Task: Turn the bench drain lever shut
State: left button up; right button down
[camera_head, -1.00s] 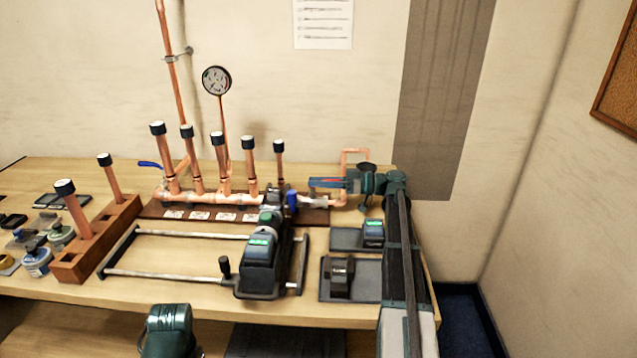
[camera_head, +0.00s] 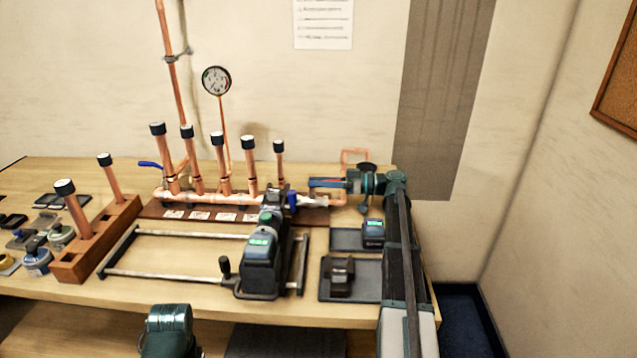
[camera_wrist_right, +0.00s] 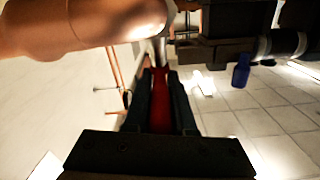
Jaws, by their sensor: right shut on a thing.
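The copper manifold (camera_head: 240,199) lies along the back of the bench, with several capped risers on it. My right gripper (camera_head: 318,183) is at its right end, reaching in from the right. In the right wrist view the red drain lever (camera_wrist_right: 160,105) lies between the two dark fingers, and the gripper is shut on it. The lever's tip points toward the pipe, and its pivot is partly hidden. In the head view the gripper mostly covers the lever. My left gripper is not in view; only a teal part of my left arm shows at the bottom.
A press tool (camera_head: 262,265) stands on a rail frame in front of the manifold. Grey trays (camera_head: 345,265) hold dark devices near my right forearm. A wooden rack (camera_head: 95,245) with copper pipes is at left. A blue lever (camera_head: 150,164) and a pressure gauge (camera_head: 216,80) stand behind.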

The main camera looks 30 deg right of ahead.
jog(key=shift+s+a+m+t+h, duration=0.2)
jog(key=shift+s+m+t+h, duration=0.15)
jog(key=shift+m+t, duration=0.2)
jog(key=shift+a+m+t+h, duration=0.1)
jog(key=shift+m+t+h, duration=0.6)
jog(key=shift+t, duration=0.25)
jog(key=shift+w+m+t+h, duration=0.1)
jog(key=shift+m+t+h, duration=0.25)
jog(key=shift+h, duration=0.1)
jog(key=c, duration=0.8)
grip_release()
jog(key=shift+o, duration=0.2)
jog(key=shift+w+d, duration=0.1)
jog(key=shift+d, duration=0.1)
